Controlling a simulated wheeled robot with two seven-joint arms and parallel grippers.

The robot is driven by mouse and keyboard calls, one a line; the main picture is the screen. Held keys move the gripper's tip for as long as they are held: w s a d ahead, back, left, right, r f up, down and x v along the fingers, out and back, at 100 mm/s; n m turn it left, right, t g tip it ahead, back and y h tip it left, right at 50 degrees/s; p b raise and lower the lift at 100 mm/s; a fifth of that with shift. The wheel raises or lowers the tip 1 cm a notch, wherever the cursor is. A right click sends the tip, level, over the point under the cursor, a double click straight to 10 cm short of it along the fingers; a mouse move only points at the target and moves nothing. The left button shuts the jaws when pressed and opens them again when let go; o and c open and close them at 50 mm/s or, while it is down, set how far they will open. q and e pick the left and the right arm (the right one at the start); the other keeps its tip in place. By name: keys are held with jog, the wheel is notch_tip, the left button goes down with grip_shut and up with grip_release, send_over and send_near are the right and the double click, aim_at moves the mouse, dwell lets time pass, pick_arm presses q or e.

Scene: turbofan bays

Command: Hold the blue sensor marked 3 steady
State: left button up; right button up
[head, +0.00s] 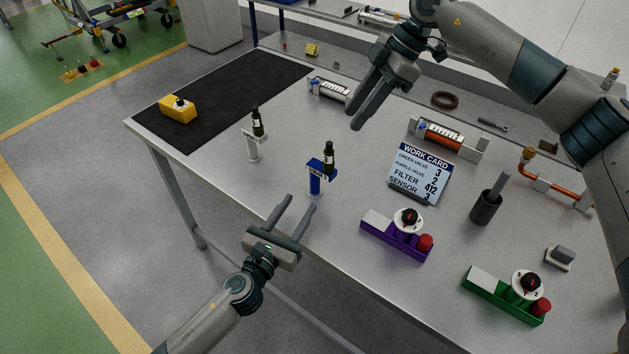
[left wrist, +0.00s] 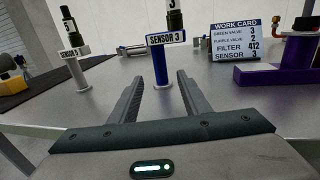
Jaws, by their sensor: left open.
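The blue sensor marked 3 (head: 315,181) stands upright near the table's front edge, with a dark green-black bottle-shaped part on its top. In the left wrist view its label reads SENSOR 3 and its blue post (left wrist: 161,68) stands just beyond and between my fingertips. My left gripper (head: 298,205) is open and empty, low in front of the sensor, its fingers pointing at it and apart from it. My right gripper (head: 365,108) hangs above the back of the table, away from the sensor. Its two fingers lie close together in the view, with nothing visible between them.
A white sensor marked 5 (head: 252,146) stands to the left. The work card (head: 420,173) and purple valve (head: 395,236) are to the right. A green valve (head: 503,296) and dark holder (head: 486,208) stand further right. A yellow box (head: 178,111) sits on the black mat (head: 225,88).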

aim_at(312, 185)
pick_arm(q)
jog(key=x, duration=1)
jog(key=shift+w+d, duration=0.15)
jog(key=shift+w, duration=0.1)
grip_shut()
pick_arm(e)
jog(key=o, duration=0.3)
jog(key=shift+o, duration=0.3)
jog(key=shift+a+f+h, duration=0.15)
jog(key=shift+a+h, duration=0.25)
jog(key=shift+a, duration=0.2)
jog(key=a+h, duration=0.1)
jog(key=a+n+h, duration=0.1)
jog(key=a+h, duration=0.1)
jog(key=a+n+t+h, duration=0.1)
jog(key=h, duration=0.1)
jog(key=shift+s+a+f, duration=0.15)
jog(key=shift+a+f, duration=0.1)
jog(key=shift+f, duration=0.05)
